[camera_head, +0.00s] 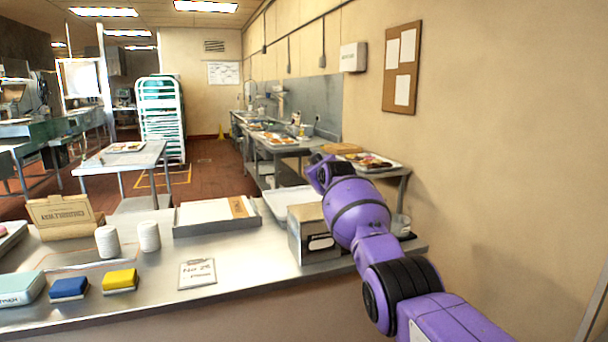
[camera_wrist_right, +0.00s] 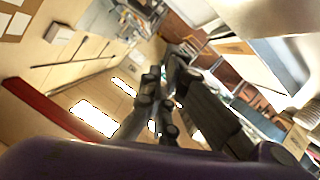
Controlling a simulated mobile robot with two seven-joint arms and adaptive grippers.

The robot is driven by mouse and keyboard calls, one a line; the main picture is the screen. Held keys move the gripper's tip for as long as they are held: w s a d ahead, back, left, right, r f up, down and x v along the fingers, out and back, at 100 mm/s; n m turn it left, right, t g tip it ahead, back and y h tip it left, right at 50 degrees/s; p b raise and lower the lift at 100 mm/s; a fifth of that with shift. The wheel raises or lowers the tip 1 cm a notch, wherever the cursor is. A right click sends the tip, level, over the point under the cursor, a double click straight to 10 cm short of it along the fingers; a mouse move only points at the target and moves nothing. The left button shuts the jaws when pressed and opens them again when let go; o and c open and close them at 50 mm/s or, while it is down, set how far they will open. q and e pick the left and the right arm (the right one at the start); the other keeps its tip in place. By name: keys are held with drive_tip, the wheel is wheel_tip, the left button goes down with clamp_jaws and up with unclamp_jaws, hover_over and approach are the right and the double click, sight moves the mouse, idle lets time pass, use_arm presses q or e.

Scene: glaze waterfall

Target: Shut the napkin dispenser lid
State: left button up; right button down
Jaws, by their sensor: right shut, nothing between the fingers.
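My left gripper is out of view.
The steel counter (camera_head: 245,278) also holds a grey tray (camera_head: 215,226), two white cups, a clipboard (camera_head: 197,274), blue and yellow blocks (camera_head: 120,281), and an open cardboard box (camera_head: 62,217). A beige wall (camera_head: 490,140) rises on the right. The counter front is partly clear.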

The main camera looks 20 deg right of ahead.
drive_tip(key=d+f+m+y+b, duration=0.1)
drive_tip(key=d+f+m+b, duration=0.1)
drive_tip(key=d+f, duration=0.1)
drive_tip(key=shift+d+f+m+b, duration=0.3)
drive_tip(key=shift+d+f, duration=0.1)
drive_tip(key=shift+f, duration=0.05)
drive_tip(key=shift+d+f+m+y+b, duration=0.7)
drive_tip(key=shift+d+f+b, duration=0.1)
drive_tip(key=shift+b, duration=0.2)
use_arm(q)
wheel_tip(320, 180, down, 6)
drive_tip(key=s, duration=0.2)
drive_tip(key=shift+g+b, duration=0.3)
use_arm(e)
drive_tip(key=shift+d+f, duration=0.15)
drive_tip(key=shift+d, duration=0.05)
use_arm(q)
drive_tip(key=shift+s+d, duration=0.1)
use_arm(e)
drive_tip(key=shift+m, duration=0.3)
